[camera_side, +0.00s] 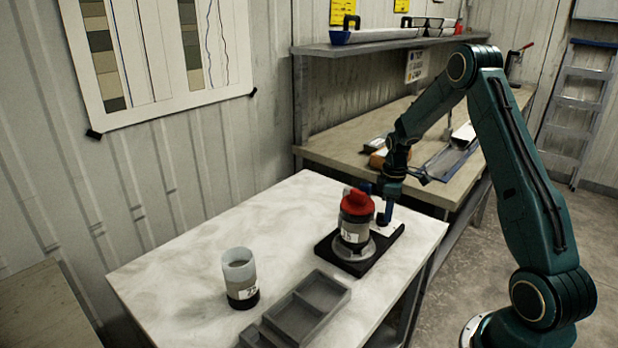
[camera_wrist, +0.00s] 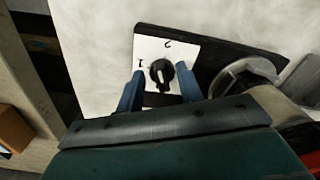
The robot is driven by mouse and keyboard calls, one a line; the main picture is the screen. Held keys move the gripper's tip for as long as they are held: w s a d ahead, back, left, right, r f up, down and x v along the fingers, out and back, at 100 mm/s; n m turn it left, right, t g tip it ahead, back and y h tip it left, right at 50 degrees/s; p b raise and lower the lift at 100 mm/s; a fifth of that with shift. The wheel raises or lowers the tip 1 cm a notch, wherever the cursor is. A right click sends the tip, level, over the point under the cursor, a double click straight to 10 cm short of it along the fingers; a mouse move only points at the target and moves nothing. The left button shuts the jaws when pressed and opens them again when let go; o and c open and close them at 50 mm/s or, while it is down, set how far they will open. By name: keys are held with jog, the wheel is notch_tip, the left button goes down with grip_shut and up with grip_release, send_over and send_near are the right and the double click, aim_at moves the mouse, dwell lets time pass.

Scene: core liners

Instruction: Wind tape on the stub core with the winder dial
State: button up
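The winder has a black base (camera_side: 328,244) on the marbled table, with a grey round seat (camera_side: 352,253). A core (camera_side: 352,232) with a red cap (camera_side: 357,202) and a white label stands upright in that seat. The winder dial is a black knob (camera_wrist: 160,74) on a white plate (camera_wrist: 180,50) marked 1 and 2; I cannot tell which mark it points to. My gripper (camera_wrist: 160,91) is open, its two blue fingers on either side of the knob, with gaps showing. In the side view my gripper (camera_side: 385,218) is low over the base's right end, next to the core.
A translucent liner (camera_side: 238,268) with a dark bottom and a label stands upright at the left of the table. A grey divided tray (camera_side: 306,308) lies at the front. The table's back left is clear. A wooden bench (camera_side: 340,157) stands behind.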

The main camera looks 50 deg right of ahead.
jog(key=shift+f, duration=1.2)
jog(key=c, duration=0.6)
jog(key=shift+a+m, duration=0.15)
jog(key=shift+m, duration=1.05)
jog(key=shift+a+m, duration=0.15)
jog(key=shift+m, duration=1.05)
jog(key=o, duration=0.6)
jog(key=shift+r, duration=0.15)
